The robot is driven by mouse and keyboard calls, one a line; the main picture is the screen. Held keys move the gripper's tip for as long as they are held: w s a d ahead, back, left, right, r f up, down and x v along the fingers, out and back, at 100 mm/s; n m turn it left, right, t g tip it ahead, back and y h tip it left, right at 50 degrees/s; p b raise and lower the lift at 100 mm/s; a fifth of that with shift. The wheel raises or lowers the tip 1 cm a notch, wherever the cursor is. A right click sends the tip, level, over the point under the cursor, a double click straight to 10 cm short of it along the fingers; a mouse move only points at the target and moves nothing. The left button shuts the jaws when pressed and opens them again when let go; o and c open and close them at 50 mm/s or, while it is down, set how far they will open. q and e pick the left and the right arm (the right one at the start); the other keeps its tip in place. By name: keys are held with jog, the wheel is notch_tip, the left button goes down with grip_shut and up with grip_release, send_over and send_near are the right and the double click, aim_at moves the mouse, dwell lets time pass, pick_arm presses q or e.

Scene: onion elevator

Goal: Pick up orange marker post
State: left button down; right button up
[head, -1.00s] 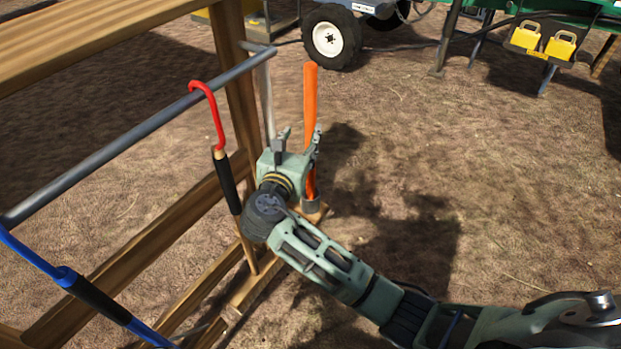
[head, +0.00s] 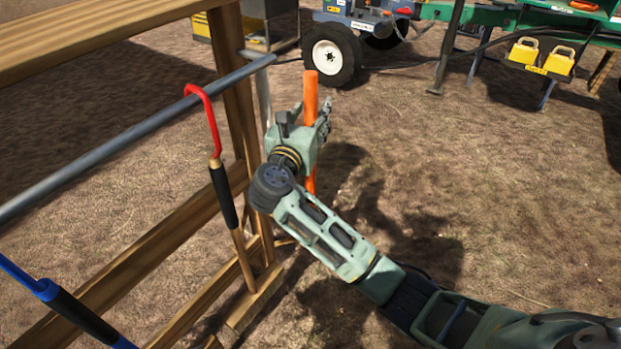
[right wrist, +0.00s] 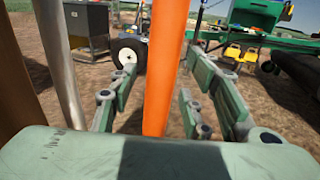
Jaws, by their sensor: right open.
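The orange marker post (head: 311,92) stands upright at the end of the wooden rack; its middle is hidden behind my right gripper (head: 311,112) in the head view. In the right wrist view the orange post (right wrist: 164,65) rises between the two spread fingers of the right gripper (right wrist: 155,95). The fingers are open on either side of it, with gaps to the post. My left gripper is not in view.
The wooden rack (head: 235,90) with a grey metal rail (head: 130,142) stands left of the post. A red-hooked tool (head: 214,125) and a blue-hooked tool (head: 60,298) hang there. Open dirt lies right. A wheeled machine (head: 331,53) stands behind.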

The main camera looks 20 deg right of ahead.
jog(key=shift+c, duration=0.2)
grip_shut()
dwell(0.4)
